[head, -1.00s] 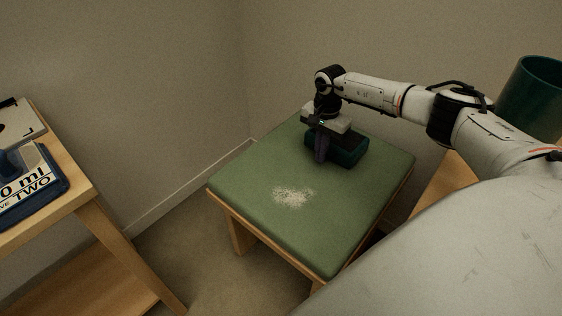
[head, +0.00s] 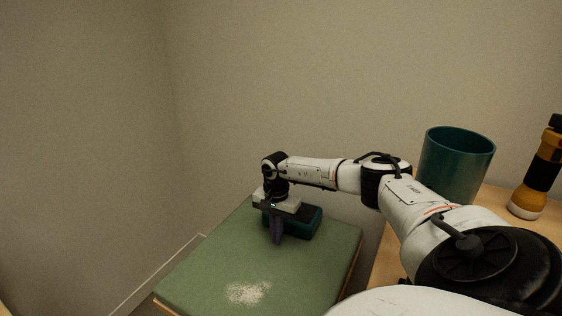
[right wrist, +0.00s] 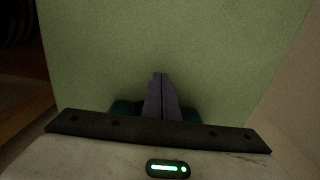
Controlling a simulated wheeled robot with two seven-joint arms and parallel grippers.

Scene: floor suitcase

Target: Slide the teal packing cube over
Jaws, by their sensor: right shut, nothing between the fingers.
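The teal packing cube (head: 303,222) lies on the far part of a green-topped stool (head: 205,262). My right gripper (head: 277,240) points down at the cube's near left side, with its fingers closed together and nothing between them. It hides part of the cube; I cannot tell whether the fingers touch it. In the right wrist view the closed fingers (right wrist: 161,98) lie over the green top, and dark teal edges of the cube (right wrist: 127,108) show on both sides behind them. My left gripper is not in view.
A pale speckled patch (head: 248,292) lies on the near part of the green top. A wooden table (head: 390,262) at the right holds a teal cup (head: 455,165) and an orange and black flashlight (head: 538,172). Walls close off the back and left.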

